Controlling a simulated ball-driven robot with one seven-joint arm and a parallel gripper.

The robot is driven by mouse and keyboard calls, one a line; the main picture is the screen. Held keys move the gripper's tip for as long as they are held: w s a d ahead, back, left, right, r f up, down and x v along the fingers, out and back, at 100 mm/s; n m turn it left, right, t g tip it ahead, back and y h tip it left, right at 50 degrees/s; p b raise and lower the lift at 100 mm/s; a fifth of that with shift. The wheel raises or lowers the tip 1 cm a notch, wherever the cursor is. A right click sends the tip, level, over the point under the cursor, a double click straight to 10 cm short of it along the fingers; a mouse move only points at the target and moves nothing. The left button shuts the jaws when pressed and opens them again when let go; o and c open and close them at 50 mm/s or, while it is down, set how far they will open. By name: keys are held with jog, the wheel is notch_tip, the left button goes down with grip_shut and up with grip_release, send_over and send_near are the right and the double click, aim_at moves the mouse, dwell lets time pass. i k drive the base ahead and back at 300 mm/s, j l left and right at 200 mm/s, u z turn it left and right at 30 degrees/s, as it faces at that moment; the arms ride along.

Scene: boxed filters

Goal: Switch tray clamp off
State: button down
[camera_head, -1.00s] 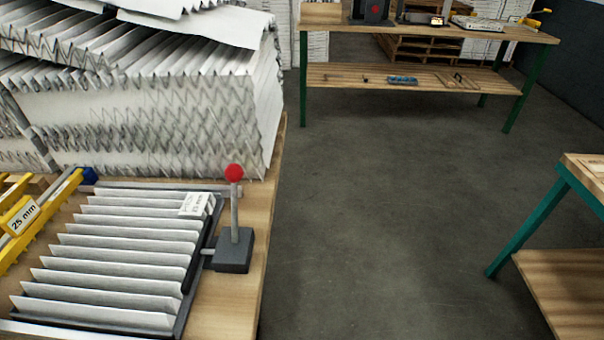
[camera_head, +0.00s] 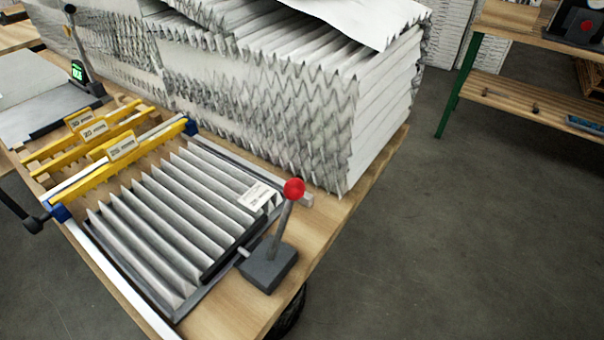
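The tray clamp is a dark grey block (camera_head: 268,264) with a metal lever (camera_head: 281,228) topped by a red ball knob (camera_head: 294,189). The lever stands up from the block and looks slightly tilted to the right in the picture. The block sits on the wooden table at the right side of the pleated filter tray, and a short rod joins it to the tray edge. The tray (camera_head: 205,288) has a dark frame and holds white pleats (camera_head: 175,222) with a white label on them. My gripper is not in view.
Yellow spacer combs (camera_head: 120,148) with size labels lie left of the tray. Large stacks of white pleated filters (camera_head: 270,90) stand behind it on the table (camera_head: 330,222). Bare grey floor lies right of the table; a green-legged bench (camera_head: 456,88) stands at the back right.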

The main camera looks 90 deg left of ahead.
aim_at(293, 189)
jog(key=i+l+u, duration=0.25)
jog(key=u, duration=0.2)
jog(key=i+l+u, duration=0.25)
jog(key=u, duration=0.25)
jog(key=i+l+u, duration=0.15)
jog(key=l+u, duration=0.3)
